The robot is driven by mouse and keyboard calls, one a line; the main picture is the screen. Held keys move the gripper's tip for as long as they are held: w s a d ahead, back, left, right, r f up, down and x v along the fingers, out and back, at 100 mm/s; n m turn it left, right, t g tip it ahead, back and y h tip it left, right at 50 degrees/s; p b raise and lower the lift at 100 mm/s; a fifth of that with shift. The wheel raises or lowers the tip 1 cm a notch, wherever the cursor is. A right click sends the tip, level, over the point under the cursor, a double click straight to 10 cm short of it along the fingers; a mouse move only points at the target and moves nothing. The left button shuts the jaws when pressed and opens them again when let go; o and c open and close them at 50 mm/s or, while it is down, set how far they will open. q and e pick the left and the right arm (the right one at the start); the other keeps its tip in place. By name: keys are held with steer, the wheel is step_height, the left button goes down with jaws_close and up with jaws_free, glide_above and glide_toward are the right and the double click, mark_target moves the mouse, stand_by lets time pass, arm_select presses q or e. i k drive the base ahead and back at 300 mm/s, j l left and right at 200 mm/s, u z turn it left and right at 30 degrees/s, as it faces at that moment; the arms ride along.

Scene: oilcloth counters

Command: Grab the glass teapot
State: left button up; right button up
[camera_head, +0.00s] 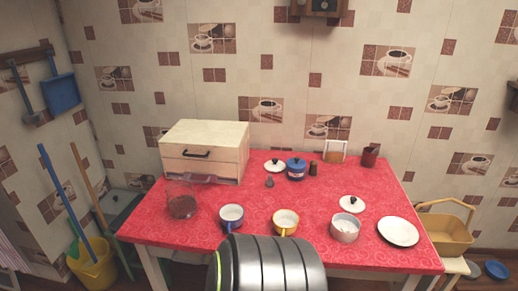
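A see-through glass vessel, which looks like the glass teapot (182,204), stands at the left of the red-covered table (285,229), in front of the wooden box. The red cloth shows through it, so its outline is faint and I cannot make out its spout or handle clearly. Neither of my grippers is in view. A dark rounded part of my own body fills the bottom middle and covers part of the table's front edge.
A wooden drawer box (205,149) stands behind the vessel. A blue-rimmed mug (231,214), yellow mug (285,221), metal pot (345,228) and white plate (398,232) line the front. A blue pot (296,170) stands farther back.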

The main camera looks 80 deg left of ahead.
mark_target(181, 202)
steer(key=u, duration=2.7)
